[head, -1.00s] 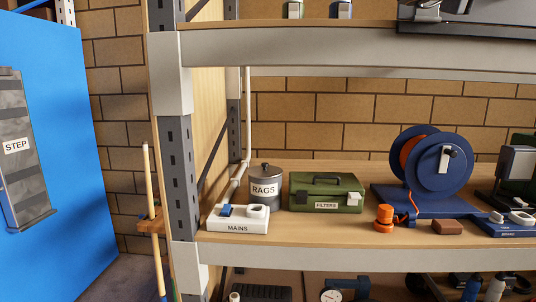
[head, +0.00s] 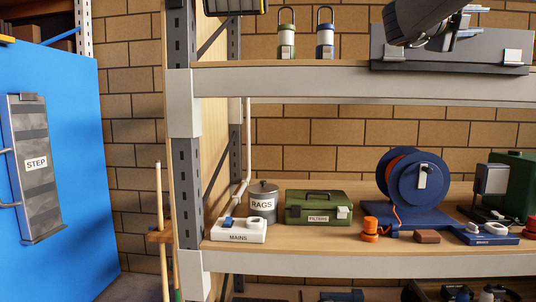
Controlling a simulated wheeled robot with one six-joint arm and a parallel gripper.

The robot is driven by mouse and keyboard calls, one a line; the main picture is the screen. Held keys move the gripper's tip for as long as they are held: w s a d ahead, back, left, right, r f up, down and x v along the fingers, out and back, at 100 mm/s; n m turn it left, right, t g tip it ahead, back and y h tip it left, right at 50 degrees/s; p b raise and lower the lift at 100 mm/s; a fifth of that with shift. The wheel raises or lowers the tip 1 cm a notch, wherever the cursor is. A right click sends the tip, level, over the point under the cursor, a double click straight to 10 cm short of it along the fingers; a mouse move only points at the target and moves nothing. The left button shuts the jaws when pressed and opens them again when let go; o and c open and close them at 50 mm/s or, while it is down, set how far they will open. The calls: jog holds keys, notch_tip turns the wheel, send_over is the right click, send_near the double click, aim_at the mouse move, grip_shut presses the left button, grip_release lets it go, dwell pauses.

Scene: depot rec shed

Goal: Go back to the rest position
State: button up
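A dark, rounded part of my arm reaches in at the top right, in front of the upper shelf. Small pale metal pieces show beside it, around my gripper (head: 466,30), but the arm and the grey panel behind blur its outline. I cannot make out its fingers clearly or whether they are apart. I see nothing held.
The upper shelf (head: 280,82) holds two lanterns and a grey panel (head: 447,50). The lower shelf (head: 330,264) holds a MAINS switch box (head: 238,236), RAGS tin (head: 262,206), green FILTERS box (head: 318,208) and blue cable reel (head: 424,178). A STEP ladder (head: 35,170) hangs left.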

jog(key=w+a+f+n+t+y, duration=0.7)
jog(key=w+a+f+n+t, duration=0.3)
jog(key=w+f+n, duration=0.4)
jog(key=a+f+n+g+y, duration=0.1)
jog(key=a+f+n+y, duration=0.35)
jog(key=a+f, duration=0.4)
jog(key=a+f+n+y, duration=0.4)
jog(key=a+f+n, duration=0.15)
jog(key=f, duration=0.65)
jog(key=s+a+f+n+g+y, duration=0.2)
jog(key=s+a+f+n+g, duration=0.25)
jog(key=f, duration=0.65)
jog(key=s+a+f+n+g+y, duration=0.25)
jog(key=s+a+f, duration=0.45)
jog(key=f, duration=0.5)
jog(key=s+f+n+g, duration=0.3)
jog(key=s+f, duration=0.2)
jog(key=s, duration=0.5)
jog(key=s+f+n+g, duration=0.2)
jog(key=s+f, duration=0.4)
jog(key=s, duration=0.3)
jog(key=shift+s+a+n+g+b, duration=0.3)
jog(key=shift+s+a+n+g, duration=0.05)
jog(key=shift+n+g, duration=0.05)
